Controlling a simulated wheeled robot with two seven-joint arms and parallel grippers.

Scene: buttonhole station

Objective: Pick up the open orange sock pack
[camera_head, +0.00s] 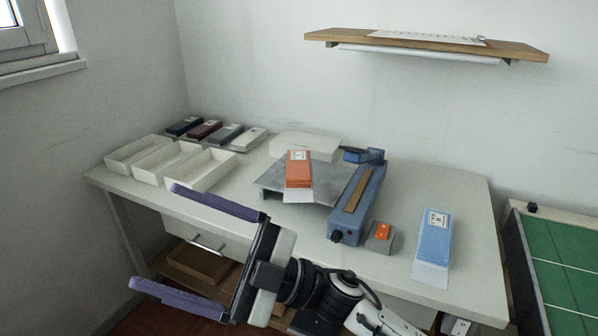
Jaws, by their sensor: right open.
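The orange sock pack (299,169) lies on a grey metal plate (330,178) in the middle of the table. A white flap sticks out at its near end. My right gripper (172,238) is in front of the table's near left edge, its two purple fingers wide apart and nothing between them. It is to the left of and nearer than the orange pack, clear of it. My left gripper does not show.
A blue sealer (358,205) stands right of the plate, beside a small grey box with an orange switch (382,231). A blue pack (435,236) lies at the right. White trays (137,152) and several dark packs (205,130) fill the left. A shelf (430,44) hangs above.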

